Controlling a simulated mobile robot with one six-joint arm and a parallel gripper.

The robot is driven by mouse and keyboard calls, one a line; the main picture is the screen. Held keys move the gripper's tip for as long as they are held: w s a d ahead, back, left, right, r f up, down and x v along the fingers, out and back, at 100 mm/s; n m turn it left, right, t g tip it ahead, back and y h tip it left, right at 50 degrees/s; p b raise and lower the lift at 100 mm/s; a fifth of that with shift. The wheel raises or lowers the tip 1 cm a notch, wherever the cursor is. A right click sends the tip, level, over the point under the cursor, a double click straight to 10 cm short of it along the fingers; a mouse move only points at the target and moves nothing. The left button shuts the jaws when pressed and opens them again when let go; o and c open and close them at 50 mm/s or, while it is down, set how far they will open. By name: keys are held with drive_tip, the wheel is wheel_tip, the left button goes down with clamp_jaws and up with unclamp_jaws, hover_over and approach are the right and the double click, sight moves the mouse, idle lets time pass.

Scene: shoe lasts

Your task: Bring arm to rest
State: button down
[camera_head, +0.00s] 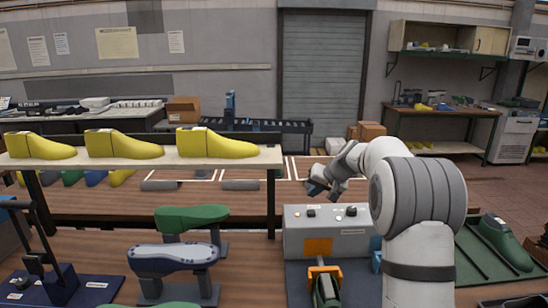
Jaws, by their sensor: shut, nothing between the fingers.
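My arm (418,200) rises at the right of the view and bends over to the left. My gripper (316,188) is at its far end, shut and empty, small in the picture and held in the air above and behind the grey control box (300,236). The fingertips are small and partly hidden by the wrist. It appears apart from the shelf and the lasts.
Yellow shoe lasts (215,143) stand on a raised shelf (262,157) at left. A green last (192,216) and a blue-grey last (172,258) sit on stands in front. A green last (500,240) lies on a mat at right. An orange-framed fixture (318,272) stands below the box.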

drive_tip(key=s+a+r+n+g+h, duration=0.1)
drive_tip(key=s+r, duration=0.1)
drive_tip(key=s, duration=1)
drive_tip(key=s+a+r+g+h, duration=0.1)
drive_tip(key=s+r, duration=0.1)
drive_tip(key=s, duration=0.9)
drive_tip(key=s+d+f+h, duration=0.1)
drive_tip(key=s+f, duration=0.1)
drive_tip(key=s, duration=0.9)
drive_tip(key=s+d+f+g+h, duration=0.1)
drive_tip(key=s+f, duration=0.2)
drive_tip(key=s, duration=0.8)
drive_tip(key=shift+d+f+h, duration=0.2)
drive_tip(key=shift+f+h, duration=0.15)
drive_tip(key=shift+h, duration=0.05)
